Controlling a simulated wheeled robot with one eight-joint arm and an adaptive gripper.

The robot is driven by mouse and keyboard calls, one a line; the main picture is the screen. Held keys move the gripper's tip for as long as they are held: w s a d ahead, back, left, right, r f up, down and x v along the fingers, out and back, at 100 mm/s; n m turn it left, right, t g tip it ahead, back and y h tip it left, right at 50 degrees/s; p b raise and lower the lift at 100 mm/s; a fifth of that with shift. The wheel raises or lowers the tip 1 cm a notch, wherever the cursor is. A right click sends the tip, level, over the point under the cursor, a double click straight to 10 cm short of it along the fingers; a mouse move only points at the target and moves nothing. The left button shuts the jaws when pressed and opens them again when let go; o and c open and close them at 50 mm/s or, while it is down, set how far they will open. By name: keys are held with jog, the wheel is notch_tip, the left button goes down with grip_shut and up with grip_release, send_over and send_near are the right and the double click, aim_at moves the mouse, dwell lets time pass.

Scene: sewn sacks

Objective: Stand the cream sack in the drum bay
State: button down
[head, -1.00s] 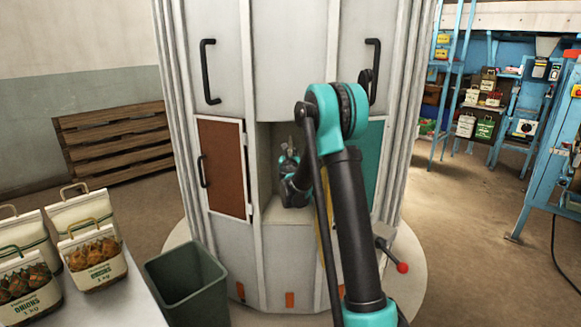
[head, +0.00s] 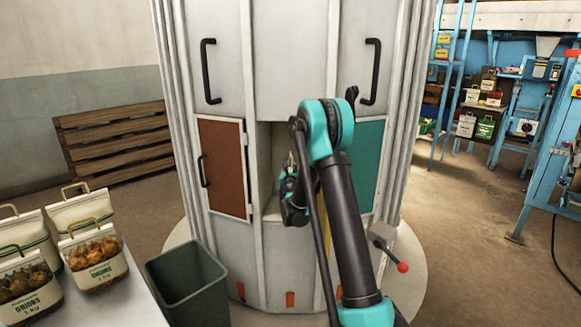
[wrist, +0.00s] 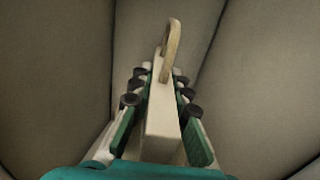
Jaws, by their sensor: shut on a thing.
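The drum bay (head: 266,150) is the open recess in the front of the pale grey drum. My gripper (wrist: 160,115) is at this opening in the head view, where its fingers and load are mostly hidden by my own arm. In the wrist view its green-lined fingers are shut on both sides of the cream sack's flat top (wrist: 162,112). The sack's tan loop handle (wrist: 171,48) sticks up beyond the fingers. The sack's body is hidden below the gripper, so I cannot tell whether its base touches the bay floor. Smooth beige-grey walls surround it closely.
A brown door panel (head: 221,168) flanks the bay on the left, a teal panel (head: 369,165) on the right. A lever with a red knob (head: 402,267) juts out at lower right. A green bin (head: 187,285) and a table with several onion sacks (head: 94,258) stand left.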

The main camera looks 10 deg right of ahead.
jog(key=c, duration=1.5)
grip_release()
jog(key=shift+o, duration=0.2)
jog(key=s+a, duration=0.1)
jog(key=s, duration=1.1)
jog(key=shift+a, duration=0.4)
